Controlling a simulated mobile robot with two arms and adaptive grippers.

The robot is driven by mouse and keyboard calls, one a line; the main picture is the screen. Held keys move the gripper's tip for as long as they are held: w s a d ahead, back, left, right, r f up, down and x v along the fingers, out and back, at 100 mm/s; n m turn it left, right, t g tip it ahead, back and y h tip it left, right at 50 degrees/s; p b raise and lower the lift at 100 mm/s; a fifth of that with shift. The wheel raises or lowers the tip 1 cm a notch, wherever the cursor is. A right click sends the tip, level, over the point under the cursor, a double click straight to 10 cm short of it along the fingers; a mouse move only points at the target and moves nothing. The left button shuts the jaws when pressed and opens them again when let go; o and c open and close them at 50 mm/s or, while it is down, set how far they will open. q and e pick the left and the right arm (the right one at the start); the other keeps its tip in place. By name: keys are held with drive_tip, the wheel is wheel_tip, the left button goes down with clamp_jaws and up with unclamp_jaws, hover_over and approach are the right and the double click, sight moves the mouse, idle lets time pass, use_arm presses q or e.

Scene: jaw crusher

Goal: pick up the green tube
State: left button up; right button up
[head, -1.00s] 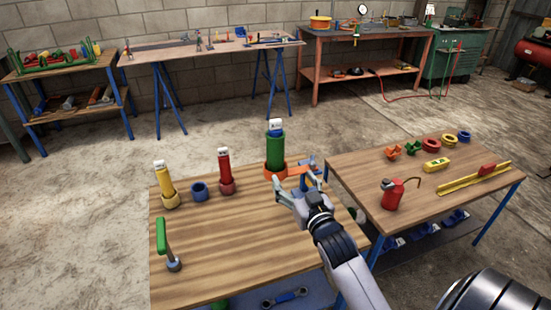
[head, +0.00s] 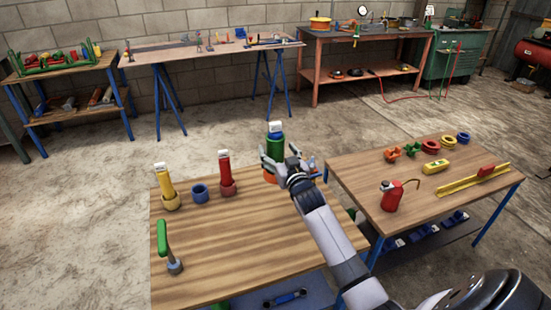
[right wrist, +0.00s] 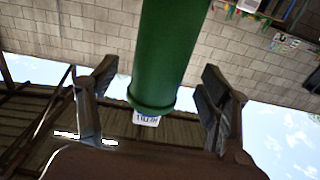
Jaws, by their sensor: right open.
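The green tube (head: 276,142) stands upright at the back right of the near table (head: 215,240), with a white label or cap on top. Its foot is in an orange holder (head: 269,178), mostly hidden by my right gripper. My right gripper (head: 284,163) is open, with its fingers at the tube's height, one on each side of it in the head view. In the right wrist view the green tube (right wrist: 168,50) lies between the open fingers (right wrist: 160,100), with a visible gap on both sides. My left gripper is not in view.
A yellow tube (head: 164,182) and a red tube (head: 225,170) stand in holders left of the green one, with an empty blue holder (head: 200,192) between them. The right table (head: 430,205) carries a red oil can (head: 392,195).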

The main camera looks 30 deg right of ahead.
drive_tip(key=shift+x, duration=1.45)
drive_tip(key=shift+c, duration=0.2)
drive_tip(key=c, duration=1.4)
drive_tip(key=shift+r, duration=0.1)
drive_tip(key=shift+c, duration=0.3)
